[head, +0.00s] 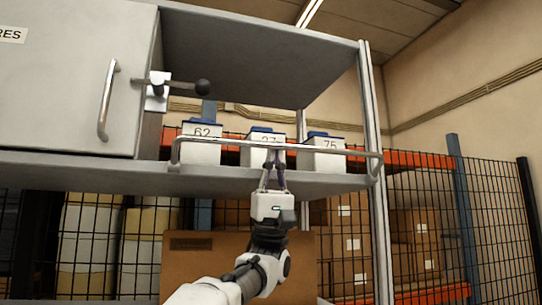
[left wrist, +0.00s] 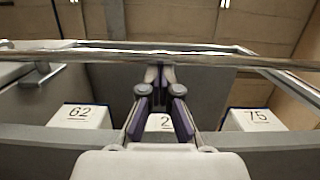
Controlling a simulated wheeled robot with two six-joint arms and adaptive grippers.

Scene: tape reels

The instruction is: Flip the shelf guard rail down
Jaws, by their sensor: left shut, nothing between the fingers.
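The guard rail (head: 345,152) is a thin metal bar running across the front of the open shelf (head: 325,184), in front of the boxes. It stands raised above the shelf's front edge. In the left wrist view the rail (left wrist: 90,52) crosses the upper picture from side to side. My left gripper (head: 272,158) is shut and empty, pointing up at the middle of the rail. In the left wrist view its fingertips (left wrist: 160,72) are close together just below the rail; I cannot tell whether they touch it. My right gripper is not in view.
White boxes numbered 62 (head: 201,152) and 75 (head: 323,162) flank a partly hidden middle box (head: 258,155) on the shelf. A cabinet door (head: 70,90) and a black ball-ended lever (head: 203,87) are at the left. A post (head: 378,230) bounds the right.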

